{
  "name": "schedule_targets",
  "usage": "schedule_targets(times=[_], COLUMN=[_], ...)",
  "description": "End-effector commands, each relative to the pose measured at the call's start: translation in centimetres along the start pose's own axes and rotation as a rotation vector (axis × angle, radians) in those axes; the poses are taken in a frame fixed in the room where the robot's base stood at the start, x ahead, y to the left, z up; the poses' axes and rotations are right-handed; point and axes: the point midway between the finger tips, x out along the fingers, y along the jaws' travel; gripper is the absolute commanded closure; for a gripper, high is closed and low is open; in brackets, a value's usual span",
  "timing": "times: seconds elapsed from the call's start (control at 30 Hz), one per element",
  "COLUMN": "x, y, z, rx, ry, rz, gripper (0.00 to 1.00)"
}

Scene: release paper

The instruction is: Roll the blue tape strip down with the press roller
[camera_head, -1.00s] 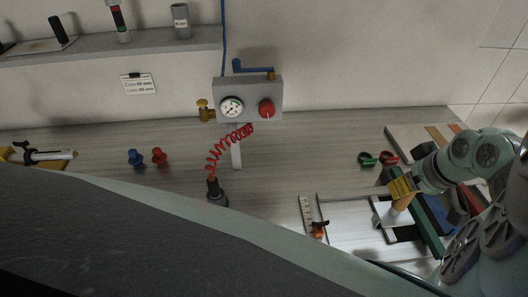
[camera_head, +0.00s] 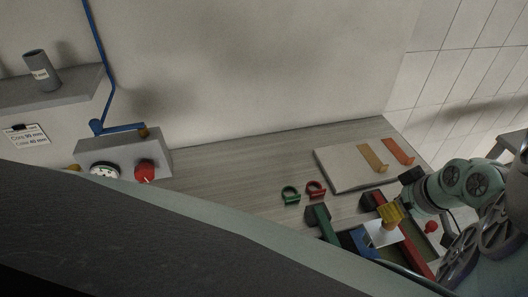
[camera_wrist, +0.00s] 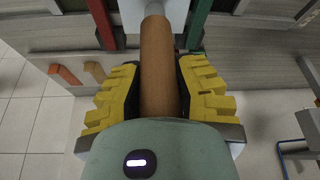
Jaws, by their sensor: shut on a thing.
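My gripper (camera_head: 391,214) has yellow ribbed fingers and is shut on a brown cylindrical handle; in the wrist view the handle (camera_wrist: 158,65) runs upright between the fingers. A pale neck shows at the handle's far end. A whitish square plate (camera_head: 382,234) shows just below my gripper in the head view; I cannot tell whether it belongs to the held tool. A blue strip-like piece (camera_head: 363,243) lies beside the plate, partly covered. I cannot tell whether it is the tape strip. No separate press roller can be made out.
A green bar (camera_head: 324,223) and a red bar (camera_head: 416,255) flank the blue piece. Green (camera_head: 290,195) and red (camera_head: 315,190) rings stand nearby.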

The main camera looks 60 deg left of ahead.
Motion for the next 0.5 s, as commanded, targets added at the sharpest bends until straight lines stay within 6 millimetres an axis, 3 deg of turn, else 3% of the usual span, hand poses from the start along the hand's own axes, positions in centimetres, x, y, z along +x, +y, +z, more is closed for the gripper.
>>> schedule_targets(times=[0.23,0.5], x=[0.0,2.0], y=[0.1,0.1], z=[0.0,0.8], rx=[0.001,0.002], ry=[0.003,0.002], rz=[0.001,0.002], gripper=[1.00,1.00])
